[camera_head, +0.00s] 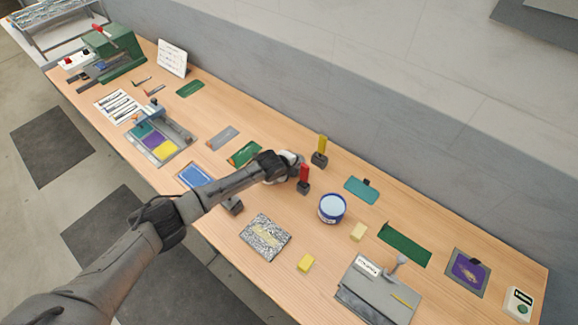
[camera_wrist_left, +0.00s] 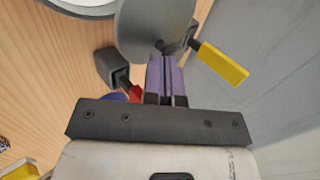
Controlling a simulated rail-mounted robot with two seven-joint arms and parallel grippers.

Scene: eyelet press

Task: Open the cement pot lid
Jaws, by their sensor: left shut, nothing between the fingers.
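A round blue pot (camera_head: 331,208) with a pale flat top stands on the bench, right of centre; I take it as the cement pot. I cannot tell whether that top is its lid. My left gripper (camera_head: 296,166) is above the bench, up and left of the pot, apart from it. In the left wrist view its purple fingers (camera_wrist_left: 165,75) are together and empty. A grey rounded piece (camera_wrist_left: 155,22) shows by the fingertips; I cannot tell what it is. A pale disc (camera_wrist_left: 80,4) is cut off at the top edge. My right gripper is not in view.
A red-handled tool (camera_head: 304,175) and a yellow-handled tool (camera_head: 321,150) stand close to my left gripper. A speckled book (camera_head: 265,237), yellow blocks (camera_head: 306,263) and a grey fixture (camera_head: 372,291) lie nearby. A wall (camera_head: 400,120) runs behind the bench.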

